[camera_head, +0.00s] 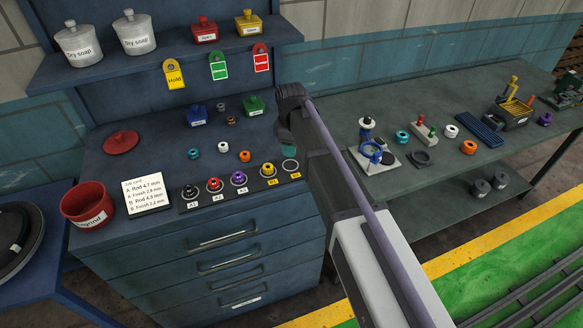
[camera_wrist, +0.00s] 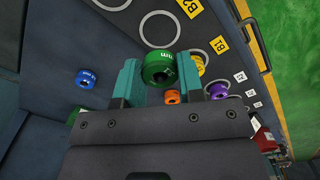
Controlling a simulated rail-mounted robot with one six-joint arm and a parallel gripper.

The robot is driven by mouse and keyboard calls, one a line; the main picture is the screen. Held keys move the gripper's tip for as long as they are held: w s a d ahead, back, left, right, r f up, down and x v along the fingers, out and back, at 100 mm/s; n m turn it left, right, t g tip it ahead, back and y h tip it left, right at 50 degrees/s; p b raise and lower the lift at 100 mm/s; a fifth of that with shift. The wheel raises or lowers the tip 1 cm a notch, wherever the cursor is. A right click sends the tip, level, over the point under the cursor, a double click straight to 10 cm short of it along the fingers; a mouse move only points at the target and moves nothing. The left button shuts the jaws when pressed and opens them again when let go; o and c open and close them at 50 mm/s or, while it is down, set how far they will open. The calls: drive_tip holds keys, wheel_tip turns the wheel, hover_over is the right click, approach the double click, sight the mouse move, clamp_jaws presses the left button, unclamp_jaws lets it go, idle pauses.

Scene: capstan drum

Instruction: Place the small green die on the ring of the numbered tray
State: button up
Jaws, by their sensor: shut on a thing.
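My gripper (camera_wrist: 160,75) is shut on the small green die (camera_wrist: 160,67), held between its two teal fingers in the wrist view. In the head view my gripper (camera_head: 286,135) is over the right end of the blue bench, and the die cannot be made out there. The dark numbered tray (camera_head: 224,197) lies along the bench's front edge. It holds black, red, purple and yellow dies. An empty white ring (camera_head: 290,166) shows at its right end. In the wrist view an empty ring (camera_wrist: 145,28) lies just beyond the die, near the B2 label (camera_wrist: 190,7). The die appears above the tray.
Teal (camera_head: 194,153), white (camera_head: 223,147) and orange (camera_head: 245,156) dies lie loose behind the tray. A job card (camera_head: 147,194) and red bowl (camera_head: 88,204) stand to its left. A grey table (camera_head: 455,165) with parts and fixtures is at right.

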sight(291, 165)
wheel_tip(291, 165, down, 6)
drive_tip(key=b, duration=0.4)
drive_tip(key=shift+f, duration=0.15)
drive_tip(key=shift+r, duration=0.3)
drive_tip(key=shift+c, duration=0.4)
drive_tip(key=shift+f, duration=0.25)
drive_tip(key=o, duration=1.1)
drive_tip(key=shift+c, duration=0.2)
wheel_tip(291, 165, up, 13)
drive_tip(key=p, duration=1.2)
drive_tip(key=shift+f, duration=0.25)
